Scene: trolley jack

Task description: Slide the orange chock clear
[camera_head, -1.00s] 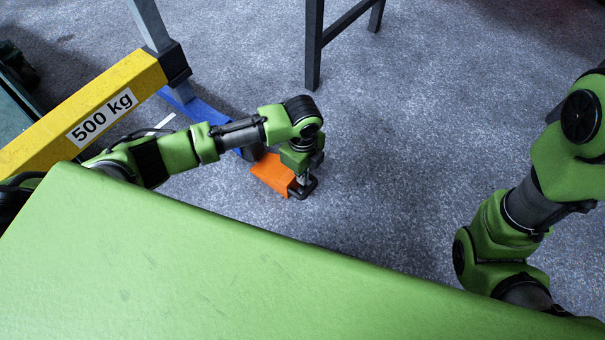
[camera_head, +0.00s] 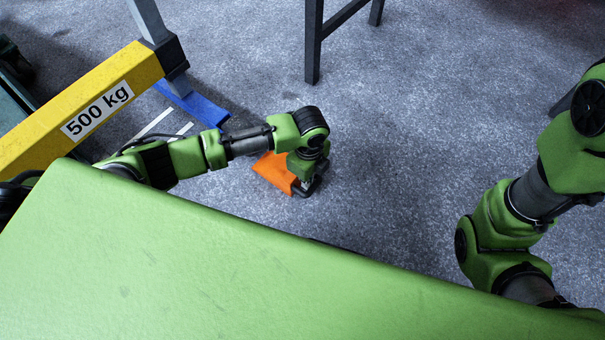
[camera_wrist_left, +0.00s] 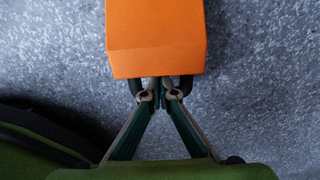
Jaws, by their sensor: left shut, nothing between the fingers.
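The orange chock (camera_head: 273,172) lies on the grey carpet in the head view, partly behind my left arm. It also fills the top middle of the left wrist view (camera_wrist_left: 155,38). My left gripper (camera_head: 305,188) points down at the chock's right end. In the wrist view its fingertips (camera_wrist_left: 160,88) are together at the chock's near edge, with nothing between them. They seem to touch that edge, but the contact itself is hidden. My right arm shows at the right, its gripper out of view.
A yellow beam marked 500 kg (camera_head: 125,83) stands at the left, with a blue leg (camera_head: 195,103) on the floor behind my left arm. A dark table leg (camera_head: 313,45) stands at the top. The carpet right of the chock is clear.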

